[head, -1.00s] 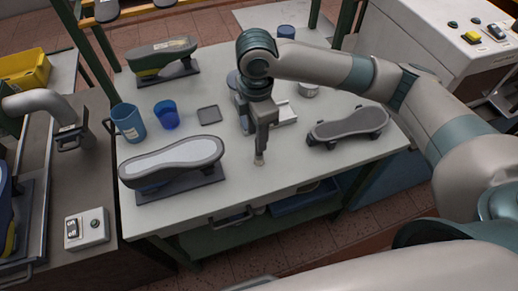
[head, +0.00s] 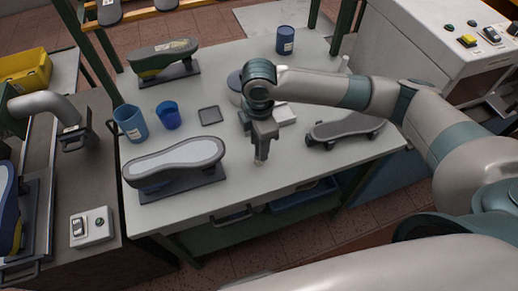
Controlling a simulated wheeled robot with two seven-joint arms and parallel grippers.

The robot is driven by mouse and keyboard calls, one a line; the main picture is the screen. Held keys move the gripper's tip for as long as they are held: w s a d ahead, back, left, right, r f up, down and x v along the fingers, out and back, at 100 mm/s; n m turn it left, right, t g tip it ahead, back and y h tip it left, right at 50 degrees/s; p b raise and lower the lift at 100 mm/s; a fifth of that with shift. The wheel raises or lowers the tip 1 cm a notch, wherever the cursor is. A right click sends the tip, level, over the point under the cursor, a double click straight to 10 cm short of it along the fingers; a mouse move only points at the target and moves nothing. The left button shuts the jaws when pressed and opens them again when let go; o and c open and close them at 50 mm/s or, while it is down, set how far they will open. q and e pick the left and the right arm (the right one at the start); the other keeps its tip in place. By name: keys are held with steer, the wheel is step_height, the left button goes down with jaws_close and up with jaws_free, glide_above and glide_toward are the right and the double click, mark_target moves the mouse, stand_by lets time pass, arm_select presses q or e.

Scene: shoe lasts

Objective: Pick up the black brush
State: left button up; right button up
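My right gripper (head: 261,154) points down over the front middle of the white table (head: 296,169). A thin dark piece at its lower end reaches close to the tabletop. I cannot tell whether this is only the fingers or also a held brush, nor whether the fingers are open. I cannot make out the black brush clearly anywhere; my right arm and gripper hide part of the table behind them. My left gripper is not in view.
A shoe last (head: 176,160) stands front left, another (head: 163,57) back left and a dark one (head: 345,128) right. A blue mug (head: 131,122), blue cup (head: 168,114), grey square dish (head: 210,115) and blue can (head: 285,40) are also there. The front-middle tabletop is clear.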

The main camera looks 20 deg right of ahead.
steer(key=shift+f, duration=0.45)
jaws_close()
steer(key=shift+r, duration=0.1)
steer(key=shift+r+b, duration=0.4)
steer(key=shift+r, duration=0.2)
step_height(320, 180, up, 2)
steer(key=shift+w+r+b, duration=0.1)
steer(key=shift+r+b, duration=0.1)
steer(key=shift+b, duration=0.35)
steer(key=s+d+r+b, duration=0.2)
steer(key=s+d+r, duration=0.5)
steer(key=s+d, duration=0.1)
steer(key=shift+s+d+r+b, duration=0.15)
steer(key=shift+s+b, duration=0.05)
steer(key=shift+b, duration=0.2)
